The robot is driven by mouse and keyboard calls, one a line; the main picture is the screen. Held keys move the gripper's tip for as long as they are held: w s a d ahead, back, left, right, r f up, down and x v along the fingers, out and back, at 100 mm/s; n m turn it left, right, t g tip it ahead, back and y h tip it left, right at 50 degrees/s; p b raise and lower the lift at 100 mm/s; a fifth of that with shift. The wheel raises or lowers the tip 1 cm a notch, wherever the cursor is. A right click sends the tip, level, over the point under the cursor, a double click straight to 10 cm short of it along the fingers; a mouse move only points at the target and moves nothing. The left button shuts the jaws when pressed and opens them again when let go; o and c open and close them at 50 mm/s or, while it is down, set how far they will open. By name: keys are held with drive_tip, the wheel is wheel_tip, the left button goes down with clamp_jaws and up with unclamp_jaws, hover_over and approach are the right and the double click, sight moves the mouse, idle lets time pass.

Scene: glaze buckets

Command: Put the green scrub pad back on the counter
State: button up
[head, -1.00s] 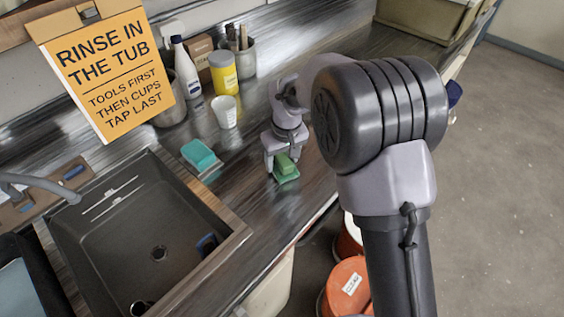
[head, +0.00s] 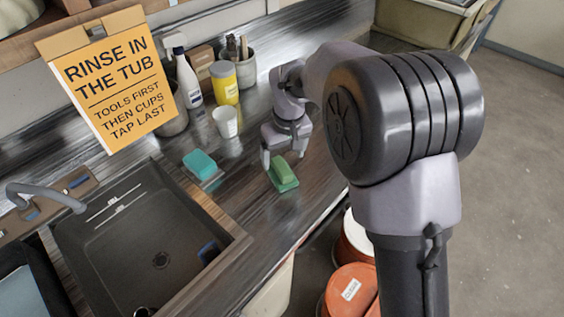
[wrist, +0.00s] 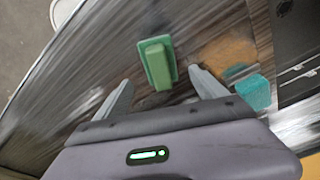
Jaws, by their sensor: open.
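The green scrub pad (head: 283,174) lies flat on the dark streaked counter (head: 245,200), to the right of the sink. My gripper (head: 284,156) is open and just behind and above the pad, apart from it. In the wrist view the pad (wrist: 157,62) lies beyond the two spread fingertips (wrist: 160,80), roughly centred between them, with nothing held.
A teal sponge (head: 200,163) on a small tray lies left of the pad. A white cup (head: 225,121), a yellow canister (head: 224,83) and a white bottle (head: 187,77) stand behind. The sink (head: 150,245) is at left. Orange buckets (head: 350,290) stand below the counter edge.

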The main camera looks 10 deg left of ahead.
sight(285, 171)
drive_tip(key=r, duration=0.3)
drive_tip(key=r+p, duration=0.1)
drive_tip(key=r, duration=0.1)
drive_tip(key=shift+s+d+r, duration=0.15)
drive_tip(key=shift+s+d, duration=0.15)
drive_tip(key=s+d+r+m+t, duration=0.1)
drive_tip(key=s+d+r+m, duration=0.3)
drive_tip(key=s+d+r, duration=0.5)
drive_tip(key=s+d+r+m+t, duration=0.1)
drive_tip(key=s+d+m, duration=0.3)
drive_tip(key=s, duration=0.4)
drive_tip(key=s+d+r+m+t+y, duration=0.1)
drive_tip(key=s+d+r+m+t, duration=0.1)
drive_tip(key=s+d, duration=0.5)
drive_tip(key=shift+s+r+m, duration=0.15)
drive_tip(key=shift+s+m, duration=0.35)
drive_tip(key=shift+m, duration=0.4)
wheel_tip(285, 171, down, 6)
drive_tip(key=b, duration=0.6)
drive_tip(key=shift+r, duration=0.1)
